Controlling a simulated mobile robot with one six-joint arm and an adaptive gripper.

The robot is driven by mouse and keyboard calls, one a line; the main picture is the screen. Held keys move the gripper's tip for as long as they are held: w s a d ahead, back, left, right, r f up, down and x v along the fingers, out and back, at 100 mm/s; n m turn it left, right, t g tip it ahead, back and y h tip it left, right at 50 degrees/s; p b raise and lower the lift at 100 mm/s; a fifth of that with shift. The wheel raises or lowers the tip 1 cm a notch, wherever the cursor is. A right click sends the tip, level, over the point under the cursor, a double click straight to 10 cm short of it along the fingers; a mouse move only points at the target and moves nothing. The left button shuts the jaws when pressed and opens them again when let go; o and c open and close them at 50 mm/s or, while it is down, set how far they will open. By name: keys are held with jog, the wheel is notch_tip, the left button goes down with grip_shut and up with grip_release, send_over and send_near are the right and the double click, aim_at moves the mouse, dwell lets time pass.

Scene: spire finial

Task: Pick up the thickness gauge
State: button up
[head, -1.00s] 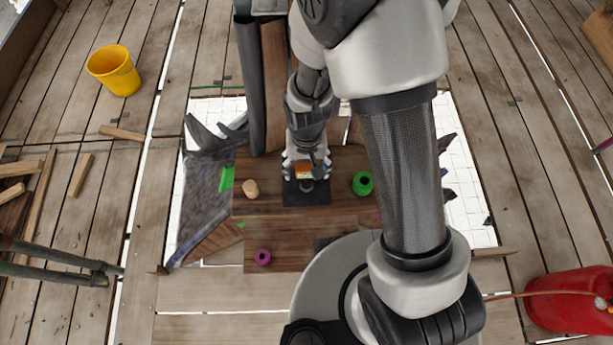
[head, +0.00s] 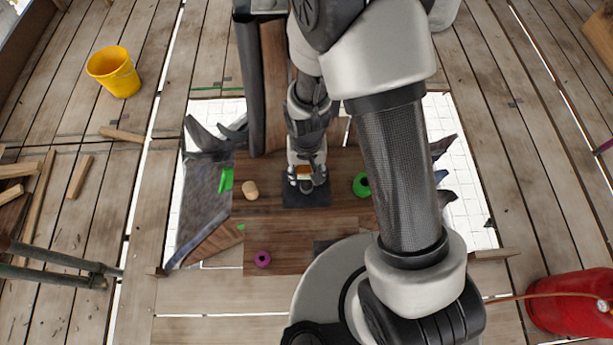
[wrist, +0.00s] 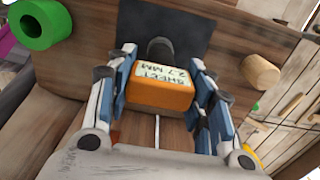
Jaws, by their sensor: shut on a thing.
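The thickness gauge (wrist: 160,92) is an orange block with a pale label reading "SHEET 2.7 MM". In the wrist view it sits between the blue-padded fingers of my gripper (wrist: 163,80), which are shut on its two sides. In the head view the orange gauge (head: 304,171) shows small at my gripper (head: 305,176), over the dark square pad (head: 308,200) on the wooden board. A dark round knob (wrist: 160,49) is just beyond the gauge; I cannot tell whether it belongs to it. The underside of the gauge is hidden, so contact with the pad cannot be told.
A green ring (head: 361,184) lies right of the pad, a wooden peg (head: 250,190) left of it, and a purple ring (head: 262,259) nearer on the board. A dark upright roll (head: 248,90) stands behind at left. A yellow bucket (head: 114,71) is far left.

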jog(key=c, duration=0.5)
